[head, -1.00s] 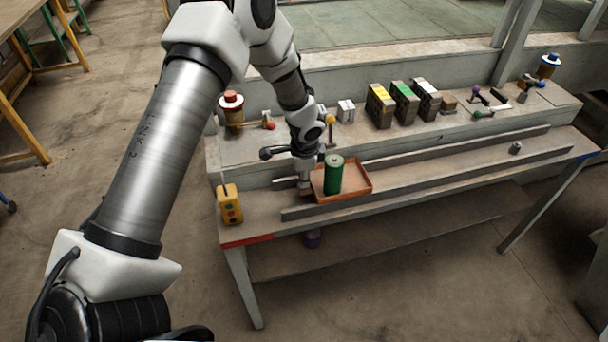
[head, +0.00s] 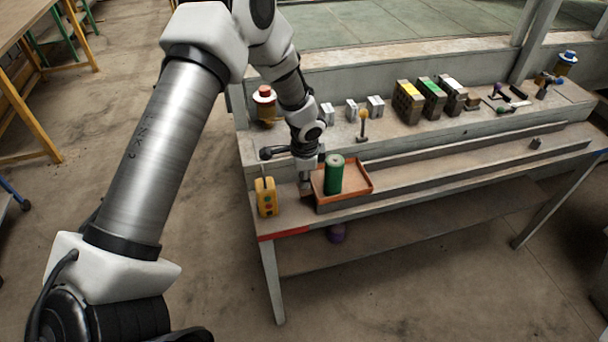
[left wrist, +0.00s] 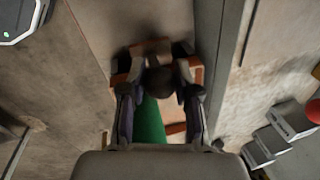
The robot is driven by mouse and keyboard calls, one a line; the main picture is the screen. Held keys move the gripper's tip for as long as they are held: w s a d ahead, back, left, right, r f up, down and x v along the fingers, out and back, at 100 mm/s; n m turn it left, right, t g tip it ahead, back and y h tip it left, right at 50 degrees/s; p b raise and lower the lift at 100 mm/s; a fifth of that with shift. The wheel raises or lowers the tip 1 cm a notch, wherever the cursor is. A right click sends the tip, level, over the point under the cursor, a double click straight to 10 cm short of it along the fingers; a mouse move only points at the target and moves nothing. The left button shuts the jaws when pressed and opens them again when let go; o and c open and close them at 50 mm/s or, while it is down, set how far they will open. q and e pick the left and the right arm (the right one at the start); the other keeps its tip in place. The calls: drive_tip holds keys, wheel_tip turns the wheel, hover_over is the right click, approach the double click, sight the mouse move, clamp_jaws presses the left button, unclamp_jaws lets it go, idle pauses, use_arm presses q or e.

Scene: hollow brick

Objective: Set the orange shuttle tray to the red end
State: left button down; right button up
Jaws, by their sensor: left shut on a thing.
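The orange shuttle tray (head: 358,182) sits between the rails at the left part of the bench, close to the red end (head: 285,233). A green cylinder (head: 334,176) stands upright in it. My left gripper (head: 306,187) is at the tray's left side. In the left wrist view, its fingers (left wrist: 160,84) are shut on a dark knob of the tray and hide much of it. Parts of the orange rim (left wrist: 196,73) and the green cylinder (left wrist: 149,122) show there. My right gripper is not in view.
A yellow box with coloured buttons (head: 265,197) stands just left of my left gripper. Behind are a red-topped post (head: 264,104), a yellow-knobbed lever (head: 363,125) and several blocks with coloured tops. The channel right of the tray is clear up to a small grey stop (head: 535,143).

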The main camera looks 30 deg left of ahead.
use_arm(q)
drive_tip(key=shift+s+f, duration=0.25)
drive_tip(key=shift+s, duration=0.05)
drive_tip(key=c, duration=0.9)
unclamp_jaws()
drive_tip(key=shift+o, duration=0.4)
drive_tip(key=shift+a, duration=0.2)
drive_tip(key=shift+r, duration=0.1)
drive_tip(key=shift+r, duration=0.1)
drive_tip(key=shift+d+r, duration=0.1)
drive_tip(key=shift+r, duration=0.25)
wheel_tip(320, 180, up, 11)
drive_tip(key=s+d, duration=0.1)
drive_tip(key=shift+s, duration=0.4)
drive_tip(key=shift+d+f, duration=0.1)
drive_tip(key=shift+f, duration=0.05)
